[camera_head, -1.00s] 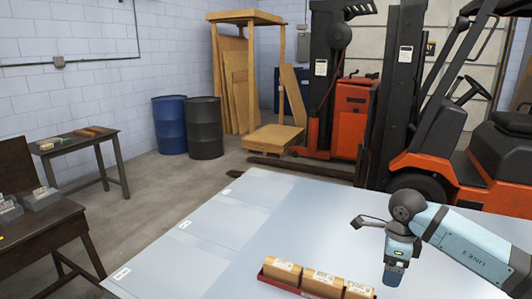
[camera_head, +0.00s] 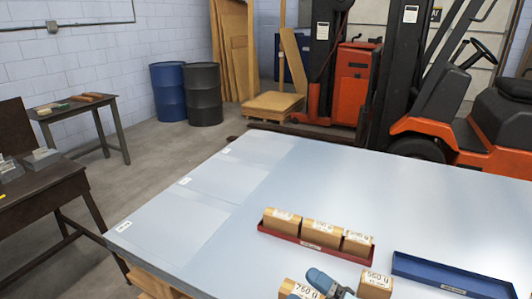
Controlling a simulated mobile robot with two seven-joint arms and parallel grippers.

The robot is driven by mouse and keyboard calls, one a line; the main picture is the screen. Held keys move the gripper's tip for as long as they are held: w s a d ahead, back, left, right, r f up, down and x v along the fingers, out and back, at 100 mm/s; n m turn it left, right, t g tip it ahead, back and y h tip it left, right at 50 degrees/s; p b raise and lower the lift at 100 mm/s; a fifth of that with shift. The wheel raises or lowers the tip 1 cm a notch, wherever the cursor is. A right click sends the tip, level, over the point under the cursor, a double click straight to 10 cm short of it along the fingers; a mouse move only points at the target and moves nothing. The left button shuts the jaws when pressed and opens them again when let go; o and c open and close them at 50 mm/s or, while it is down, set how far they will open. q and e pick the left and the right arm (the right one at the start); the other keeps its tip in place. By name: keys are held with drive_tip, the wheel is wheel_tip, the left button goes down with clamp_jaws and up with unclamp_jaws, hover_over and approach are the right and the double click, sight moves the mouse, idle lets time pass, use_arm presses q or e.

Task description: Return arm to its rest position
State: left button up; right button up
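A small blue-grey piece of my own arm shows at the bottom edge of the head view, between two wooden blocks. Most of that arm is out of frame, and I cannot tell which arm it is. No gripper fingers show. The left block (camera_head: 290,288), marked 750, is partly cut off by the bottom edge. The right block (camera_head: 375,285), marked 550, lies just right of the arm piece. I cannot tell whether the arm touches either block.
The pale table (camera_head: 240,215) bears a red tray (camera_head: 330,250) holding three labelled blocks and an empty blue tray (camera_head: 450,275). The table's left half is clear. A dark side table (camera_head: 40,185) stands at left. A forklift (camera_head: 440,120) and barrels (camera_head: 203,95) stand behind.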

drive_tip(key=s+d+f+m+h+b, duration=0.1)
drive_tip(key=s+d+f+m+h, duration=0.2)
drive_tip(key=s+f+m+h, duration=0.35)
drive_tip(key=s+d+f+m+g+h+b, duration=0.1)
drive_tip(key=s+d+f+m+h, duration=0.25)
drive_tip(key=f+m, duration=0.55)
drive_tip(key=s+d+f+m+h+b, duration=0.1)
drive_tip(key=s+d+f+m+h, duration=0.35)
drive_tip(key=f+m, duration=0.35)
use_arm(q)
wheel_tip(320, 180, up, 13)
drive_tip(key=a+p, duration=0.1)
drive_tip(key=p, duration=1.9)
drive_tip(key=shift+s+r+p, duration=0.15)
drive_tip(key=shift+s+p, duration=0.15)
drive_tip(key=shift+s, duration=0.1)
use_arm(e)
wheel_tip(320, 180, up, 15)
drive_tip(key=s, duration=0.1)
drive_tip(key=shift+d, duration=0.35)
